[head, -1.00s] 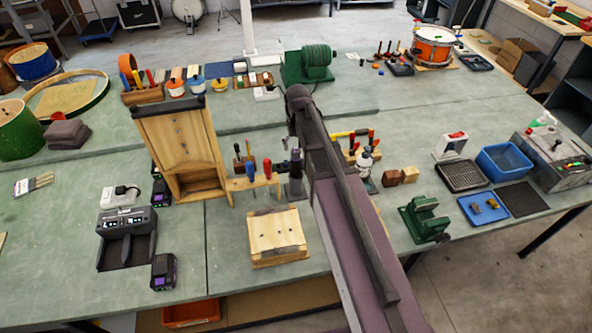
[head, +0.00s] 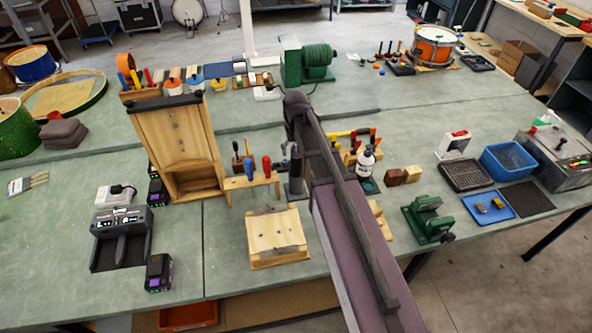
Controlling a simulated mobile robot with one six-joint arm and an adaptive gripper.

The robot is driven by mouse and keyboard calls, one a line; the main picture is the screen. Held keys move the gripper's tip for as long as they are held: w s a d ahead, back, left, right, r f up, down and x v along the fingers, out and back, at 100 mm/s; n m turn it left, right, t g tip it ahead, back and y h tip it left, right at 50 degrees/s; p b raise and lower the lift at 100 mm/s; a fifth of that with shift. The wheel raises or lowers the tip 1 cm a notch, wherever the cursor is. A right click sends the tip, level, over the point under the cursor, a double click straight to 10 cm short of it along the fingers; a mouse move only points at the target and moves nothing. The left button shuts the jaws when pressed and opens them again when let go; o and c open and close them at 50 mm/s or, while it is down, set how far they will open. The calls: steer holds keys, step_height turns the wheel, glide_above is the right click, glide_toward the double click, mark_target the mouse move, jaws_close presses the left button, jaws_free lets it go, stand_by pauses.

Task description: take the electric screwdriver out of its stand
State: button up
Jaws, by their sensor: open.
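A dark upright tool (head: 295,164), which looks like the electric screwdriver in its stand, is at the middle of the bench. It stands just left of my arm and right of a small wooden rack. My arm's links cover its right side, so its outline and how it sits in the stand are unclear. My arm rises from the bottom of the head view to a bend behind the tool. My gripper and its fingers are hidden behind the arm, and I cannot see whether they touch the tool.
The wooden rack (head: 250,182) holds red and blue handled tools. A wooden block (head: 276,237) lies in front. A white bottle (head: 366,163) and a green vise (head: 428,220) are right of my arm. A tall wooden frame (head: 176,150) stands left.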

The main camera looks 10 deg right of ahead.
steer(key=shift+f+b, duration=0.4)
steer(key=shift+f, duration=0.3)
jaws_close()
stand_by(0.3)
steer(key=shift+r, duration=0.2)
step_height(320, 180, up, 10)
steer(key=p, duration=1)
steer(key=shift+f, duration=0.2)
stand_by(0.4)
steer(key=shift+r+p, duration=0.6)
